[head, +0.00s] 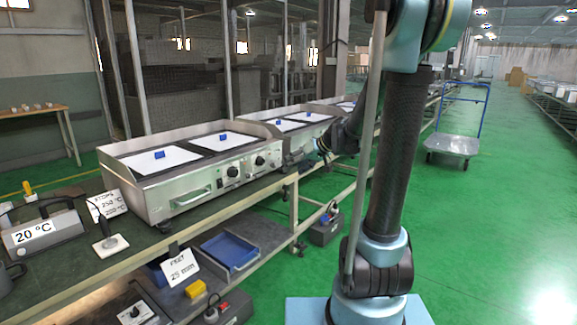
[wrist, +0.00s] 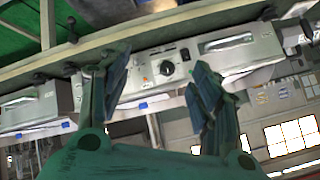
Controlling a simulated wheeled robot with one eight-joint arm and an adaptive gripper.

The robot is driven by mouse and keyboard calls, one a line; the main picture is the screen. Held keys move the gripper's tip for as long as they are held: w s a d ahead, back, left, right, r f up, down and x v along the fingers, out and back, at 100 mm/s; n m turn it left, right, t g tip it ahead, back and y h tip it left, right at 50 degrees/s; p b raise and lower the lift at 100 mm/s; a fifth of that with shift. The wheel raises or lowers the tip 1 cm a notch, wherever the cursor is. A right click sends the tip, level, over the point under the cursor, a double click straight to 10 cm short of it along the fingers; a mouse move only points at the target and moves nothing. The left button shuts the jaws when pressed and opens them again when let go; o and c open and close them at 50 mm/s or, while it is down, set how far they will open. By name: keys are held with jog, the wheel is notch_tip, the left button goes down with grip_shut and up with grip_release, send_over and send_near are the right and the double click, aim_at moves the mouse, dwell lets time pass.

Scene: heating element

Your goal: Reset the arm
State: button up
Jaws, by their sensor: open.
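My gripper (wrist: 160,68) is open and empty in the wrist view, its two dark green fingers spread apart. The control panel of a steel appliance, with a black knob (wrist: 167,68), shows beyond and between the fingers. I cannot tell the exact gap, but no contact shows. In the head view my arm rises at the right of centre and its outer end reaches left to beside the row of griddles. The fingers are too small to make out there. The nearest griddle (head: 165,205) has two plates, black knobs and a blue block (head: 159,154) on a white sheet.
The long bench (head: 90,255) bears several griddles, a "20 °C" box (head: 30,236) and a sign (head: 106,203). Below lie a blue tray (head: 230,249) and a yellow block (head: 195,289). A trolley (head: 453,145) stands behind on the open green floor (head: 500,220).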

jog(key=s+d+f+m+g+h, duration=0.1)
jog(key=s+d+f+m+h, duration=0.3)
jog(key=s, duration=0.7)
jog(key=s+d+f+n+g+h, duration=0.1)
jog(key=s+d+f, duration=0.1)
jog(key=s+d, duration=0.65)
jog(key=s+d+f+m+g+h, duration=0.1)
jog(key=s+d+f+m+h, duration=0.2)
jog(key=s, duration=1)
jog(key=w+a+r+m+t+y, duration=0.1)
jog(key=w+a+r+m+y, duration=0.3)
jog(key=w, duration=0.7)
jog(key=w+a+r+m+t+y, duration=0.1)
jog(key=w+a+m, duration=0.2)
jog(key=w+a, duration=0.55)
jog(key=w+a+r+m+t+y, duration=0.1)
jog(key=w+a+r+m+y, duration=0.15)
jog(key=w, duration=1.05)
jog(key=m+t+y, duration=0.6)
jog(key=m+y, duration=0.1)
jog(key=m, duration=0.8)
send_near(263, 163)
jog(key=shift+h, duration=0.25)
jog(key=x, duration=0.9)
jog(key=shift+s+a+r, duration=0.15)
jog(key=shift+r, duration=0.2)
jog(key=shift+c, duration=0.6)
jog(key=c, duration=0.9)
